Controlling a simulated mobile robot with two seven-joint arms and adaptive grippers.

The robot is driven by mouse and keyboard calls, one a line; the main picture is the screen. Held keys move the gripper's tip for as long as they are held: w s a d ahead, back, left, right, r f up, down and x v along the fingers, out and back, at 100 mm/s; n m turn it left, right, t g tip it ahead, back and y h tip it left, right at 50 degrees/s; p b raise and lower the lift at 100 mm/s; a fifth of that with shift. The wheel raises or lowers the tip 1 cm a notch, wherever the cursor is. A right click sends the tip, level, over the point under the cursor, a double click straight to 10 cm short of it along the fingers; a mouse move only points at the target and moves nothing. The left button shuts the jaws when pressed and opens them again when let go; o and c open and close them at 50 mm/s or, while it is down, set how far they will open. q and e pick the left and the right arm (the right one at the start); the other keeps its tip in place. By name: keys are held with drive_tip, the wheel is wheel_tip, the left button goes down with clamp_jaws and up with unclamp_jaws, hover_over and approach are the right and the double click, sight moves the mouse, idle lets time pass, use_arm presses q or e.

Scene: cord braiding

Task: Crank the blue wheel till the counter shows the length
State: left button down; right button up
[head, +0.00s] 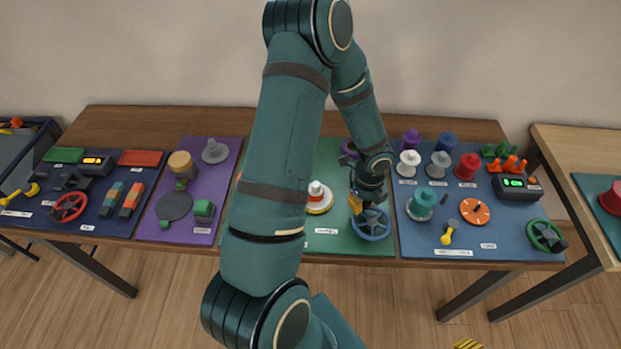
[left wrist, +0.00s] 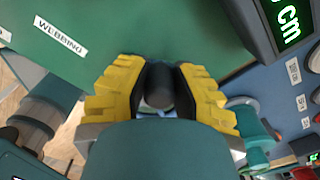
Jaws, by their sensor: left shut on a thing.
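The blue wheel (head: 371,225) lies at the front right of the green mat in the head view. My left gripper (head: 365,204) is over its far rim, with a yellow finger showing. In the left wrist view my left gripper (left wrist: 158,92) has its yellow fingers on both sides of a dark rounded knob (left wrist: 159,88), shut on it. Most of the wheel is hidden there. A counter (left wrist: 285,22) with green glowing characters ending in "cm" shows at the upper right; its number is cut off by the edge.
A teal spool (head: 421,204) stands close to the right, on the blue mat (head: 470,228). A white and red spool (head: 318,197) stands left of the wheel, partly behind my arm. Another wheel (head: 545,235) with a dark green rim sits at the far right of the blue mat.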

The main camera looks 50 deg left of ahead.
sight(372, 238)
use_arm(q)
drive_tip(key=w+d, duration=0.2)
drive_tip(key=w, duration=0.1)
drive_tip(key=shift+w+d, duration=0.15)
drive_tip(key=shift+w, duration=0.1)
drive_tip(key=d+b, duration=0.1)
drive_tip(key=d, duration=0.3)
drive_tip(key=shift+w+f+b, duration=0.15)
drive_tip(key=shift+b, duration=0.25)
drive_tip(key=s+d+b, duration=0.2)
drive_tip(key=d, duration=0.1)
drive_tip(key=shift+s, duration=0.25)
drive_tip(key=s+b, duration=0.1)
drive_tip(key=s, duration=0.3)
drive_tip(key=shift+s+a+b, duration=0.3)
drive_tip(key=shift+s+a, duration=0.2)
drive_tip(key=shift+s, duration=0.15)
use_arm(e)
drive_tip(key=shift+g, duration=0.3)
drive_tip(key=shift+s+a+f, duration=0.1)
drive_tip(key=shift+s+f, duration=0.2)
drive_tip(key=shift+f, duration=0.6)
drive_tip(key=shift+s+f, duration=0.3)
drive_tip(key=shift+f, duration=0.6)
drive_tip(key=shift+s+a+f, duration=0.1)
drive_tip(key=shift+s+f, duration=0.2)
drive_tip(key=shift+f, duration=0.6)
